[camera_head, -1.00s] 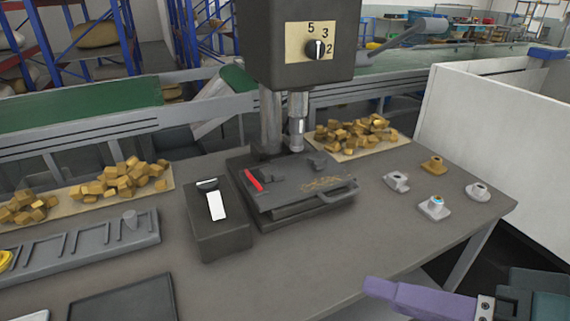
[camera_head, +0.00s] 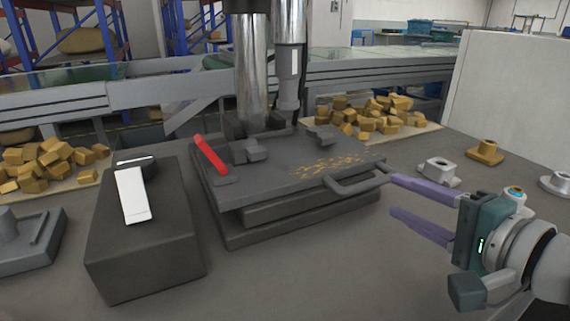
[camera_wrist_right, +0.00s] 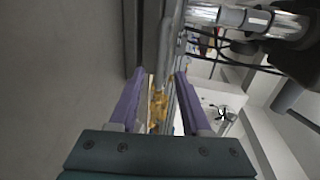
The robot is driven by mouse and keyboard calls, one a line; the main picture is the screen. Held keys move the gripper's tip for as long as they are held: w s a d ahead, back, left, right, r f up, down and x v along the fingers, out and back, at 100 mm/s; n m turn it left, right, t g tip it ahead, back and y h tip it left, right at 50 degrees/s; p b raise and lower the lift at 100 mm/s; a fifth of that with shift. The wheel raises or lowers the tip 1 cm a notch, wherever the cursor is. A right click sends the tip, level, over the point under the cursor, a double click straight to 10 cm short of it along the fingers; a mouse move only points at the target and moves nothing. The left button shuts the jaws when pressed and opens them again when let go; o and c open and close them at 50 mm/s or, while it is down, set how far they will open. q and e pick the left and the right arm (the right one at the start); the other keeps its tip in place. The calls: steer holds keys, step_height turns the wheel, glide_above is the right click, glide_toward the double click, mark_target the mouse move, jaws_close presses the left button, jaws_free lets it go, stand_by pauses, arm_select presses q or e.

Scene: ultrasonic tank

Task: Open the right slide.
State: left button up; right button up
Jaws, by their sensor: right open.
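A dark grey machine table has a flat top plate (camera_head: 290,165) with yellowish chips on it. A looped grey handle (camera_head: 357,186) sticks out at its right side and looks like the right slide's grip. My right gripper (camera_head: 394,196) is open, with purple fingers pointing left. Its upper fingertip overlaps the handle's right end in the head view; I cannot tell whether they touch. In the right wrist view the two fingers (camera_wrist_right: 159,82) stand on either side of a grey edge and yellowish chips. My left gripper is not in view.
A dark box with a white lever (camera_head: 133,196) stands left of the machine. Yellow blocks lie behind on both sides (camera_head: 372,117) (camera_head: 45,163). Small flanged parts, one brass (camera_head: 486,151) and one grey (camera_head: 438,171), stand at the right. The front tabletop is clear.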

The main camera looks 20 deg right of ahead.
mark_target(374, 185)
steer(key=b+x, duration=0.1)
steer(key=x, duration=0.6)
steer(key=shift+w+a, duration=0.1)
steer(key=shift+w, duration=0.25)
jaws_close()
stand_by(1.1)
